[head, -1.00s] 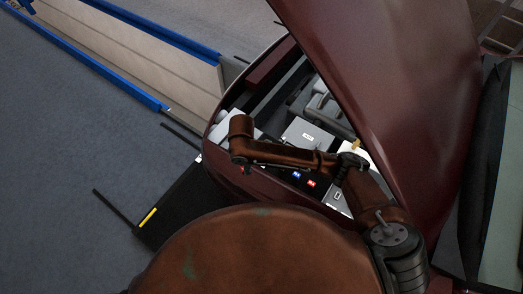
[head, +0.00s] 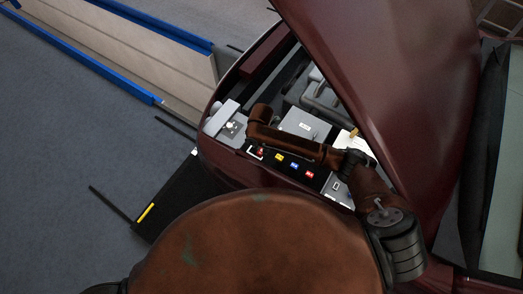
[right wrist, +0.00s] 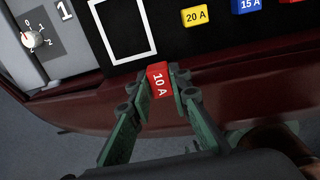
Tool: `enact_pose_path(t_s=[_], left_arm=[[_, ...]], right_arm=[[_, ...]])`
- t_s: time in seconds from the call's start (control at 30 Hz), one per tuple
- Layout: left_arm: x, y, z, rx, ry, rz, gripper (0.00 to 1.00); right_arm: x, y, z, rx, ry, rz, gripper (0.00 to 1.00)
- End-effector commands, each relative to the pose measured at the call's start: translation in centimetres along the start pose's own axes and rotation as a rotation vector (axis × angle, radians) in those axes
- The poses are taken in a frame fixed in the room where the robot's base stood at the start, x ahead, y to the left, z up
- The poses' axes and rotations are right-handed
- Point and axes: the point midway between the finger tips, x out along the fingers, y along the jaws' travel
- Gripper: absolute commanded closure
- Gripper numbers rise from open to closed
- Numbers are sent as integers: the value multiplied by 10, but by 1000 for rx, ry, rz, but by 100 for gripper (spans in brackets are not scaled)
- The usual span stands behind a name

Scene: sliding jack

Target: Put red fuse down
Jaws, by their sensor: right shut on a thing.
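The red fuse (right wrist: 158,83), marked 10 A, is held between the green fingertips of my right gripper (right wrist: 159,78) in the right wrist view. The gripper is shut on it. The fuse is just below the lower right corner of a white outlined rectangle (right wrist: 151,22) on a black panel. I cannot tell whether it touches the panel. In the head view a small red patch (head: 260,151) shows beside the outline, under my right arm; the fingers are mostly hidden there. My left gripper is not in view.
A yellow 20 A fuse (right wrist: 195,16) and a blue 15 A fuse (right wrist: 248,5) sit right of the outline, with another red one (head: 309,174) beyond. A rotary switch (right wrist: 31,39) is at left. The open dark red hood (head: 385,80) rises over the bay.

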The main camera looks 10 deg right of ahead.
Motion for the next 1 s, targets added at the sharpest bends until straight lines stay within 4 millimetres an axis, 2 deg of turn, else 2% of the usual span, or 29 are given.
enact_pose_path(t_s=[0.03, 0.2, 0.37, 0.6, 1.0], left_arm=[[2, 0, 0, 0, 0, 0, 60], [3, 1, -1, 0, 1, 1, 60], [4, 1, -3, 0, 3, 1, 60], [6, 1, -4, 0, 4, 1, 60], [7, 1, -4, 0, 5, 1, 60]], right_arm=[[12, 3, 6, 3, 1, -4, 100], [33, 13, 23, 1, -1, -1, 100], [42, 16, 28, 1, 0, -1, 100], [72, 17, 31, 1, 1, -2, 100], [78, 17, 32, 0, 0, -1, 100]])
